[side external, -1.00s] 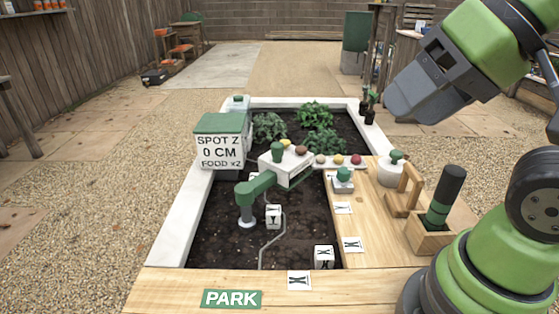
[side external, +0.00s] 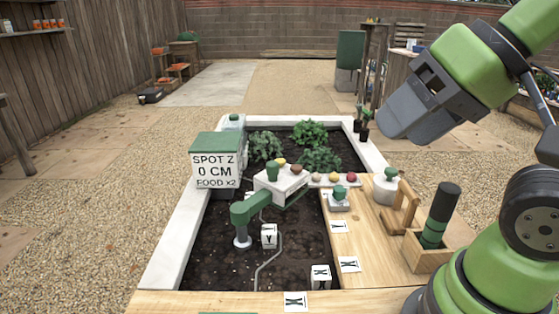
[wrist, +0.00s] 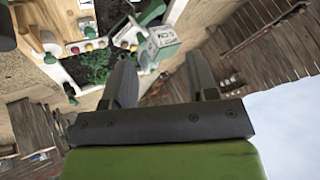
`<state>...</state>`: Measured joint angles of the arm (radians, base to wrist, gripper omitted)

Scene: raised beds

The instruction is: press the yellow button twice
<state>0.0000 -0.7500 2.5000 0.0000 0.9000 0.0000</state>
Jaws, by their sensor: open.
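In the side external view, a row of small round knobs sits on a white strip across the raised bed. The yellow button (side external: 334,177) is between a pale pink knob (side external: 316,178) and a red knob (side external: 356,180). My gripper (side external: 392,128) hangs in the air to the right of the row and well above it, touching nothing. In the wrist view its two fingers (wrist: 162,75) are apart with nothing between them. The knob row shows there at upper left, with the yellow button (wrist: 89,46) in it.
A green-capped white jar (side external: 385,187), a wooden frame and a holder with a dark green cylinder (side external: 440,217) stand on the right-hand planks.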

